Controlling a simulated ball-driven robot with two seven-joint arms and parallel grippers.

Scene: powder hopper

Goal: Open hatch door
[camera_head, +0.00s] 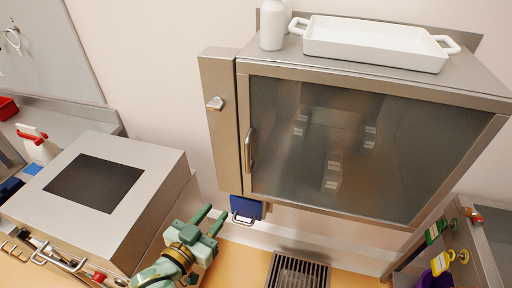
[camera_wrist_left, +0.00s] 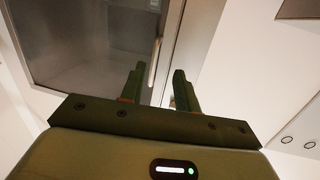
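A steel cabinet has a closed hatch door (camera_head: 330,140) with a dark glass pane and a vertical metal handle (camera_head: 249,150) near its left edge. My left gripper (camera_head: 210,221) is open and empty, below and to the left of the handle, apart from it. In the left wrist view the gripper (camera_wrist_left: 157,90) shows its two fingers spread. There the door's glass (camera_wrist_left: 95,40) and the handle (camera_wrist_left: 154,62) lie beyond the fingertips. My right gripper is in neither view.
A white tray (camera_head: 375,42) and a white bottle (camera_head: 272,25) stand on top of the cabinet. A steel box with a dark panel (camera_head: 95,183) is at the left. A blue object (camera_head: 247,209) is under the cabinet's left corner.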

